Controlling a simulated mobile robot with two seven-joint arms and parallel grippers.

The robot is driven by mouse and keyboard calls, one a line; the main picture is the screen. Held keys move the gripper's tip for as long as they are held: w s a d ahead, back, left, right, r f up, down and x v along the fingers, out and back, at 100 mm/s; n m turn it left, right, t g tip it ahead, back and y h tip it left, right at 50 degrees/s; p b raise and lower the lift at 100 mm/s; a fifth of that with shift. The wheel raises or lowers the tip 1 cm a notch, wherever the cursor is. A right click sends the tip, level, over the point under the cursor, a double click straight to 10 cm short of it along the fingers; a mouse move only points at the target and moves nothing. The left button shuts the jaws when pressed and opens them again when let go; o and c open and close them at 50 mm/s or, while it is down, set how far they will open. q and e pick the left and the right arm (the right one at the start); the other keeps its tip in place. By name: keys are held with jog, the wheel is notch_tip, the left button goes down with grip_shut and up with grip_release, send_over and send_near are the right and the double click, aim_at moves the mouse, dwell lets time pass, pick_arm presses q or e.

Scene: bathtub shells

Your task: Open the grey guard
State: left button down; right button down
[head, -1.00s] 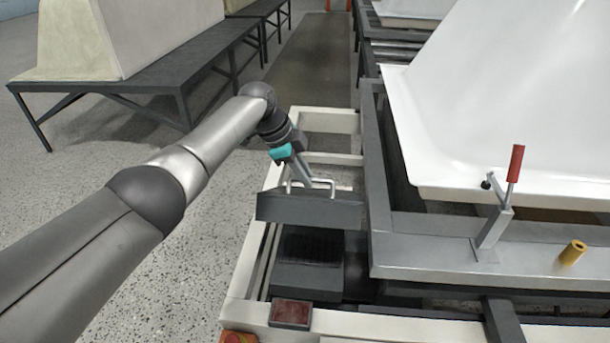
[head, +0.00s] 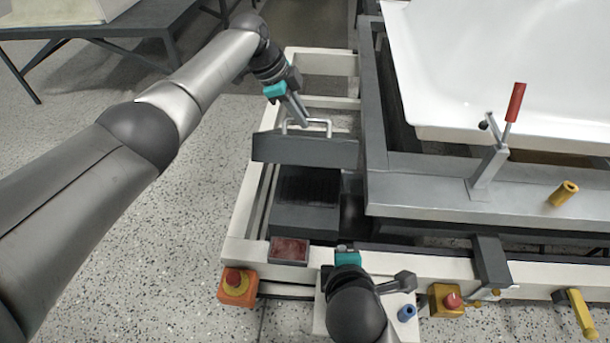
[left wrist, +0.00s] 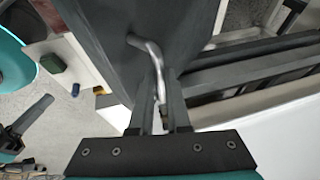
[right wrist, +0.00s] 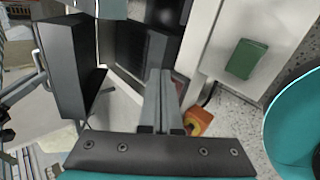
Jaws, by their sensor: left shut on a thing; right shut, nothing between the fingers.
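The grey guard (head: 305,152) is a dark grey panel with a bent metal handle (head: 322,122) along its upper edge. It stands raised and tilted at the left end of the cream frame, beyond a dark ribbed block. My left gripper (head: 303,120) is shut on the handle; the left wrist view shows the bar (left wrist: 150,55) running down between the fingers (left wrist: 160,115). My right gripper (head: 346,248) is low in the head view, near the frame's front rail, apart from the guard. Its fingers (right wrist: 161,95) are together and empty in the right wrist view.
A dark red-topped box (head: 289,250) and an orange emergency button (head: 238,285) sit at the frame's front left corner. A toggle clamp with a red grip (head: 515,101) stands on the grey ledge below the white tub shell (head: 500,75). Speckled floor is free at left.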

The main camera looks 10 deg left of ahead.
jog(key=w+a+r+n+t, duration=0.4)
jog(key=a+n, duration=0.5)
jog(key=n, duration=0.7)
jog(key=w, duration=1.1)
jog(key=shift+d+f+n, duration=0.2)
jog(key=shift+f+n, duration=0.1)
jog(key=shift+f, duration=0.05)
jog(key=shift+w, duration=0.1)
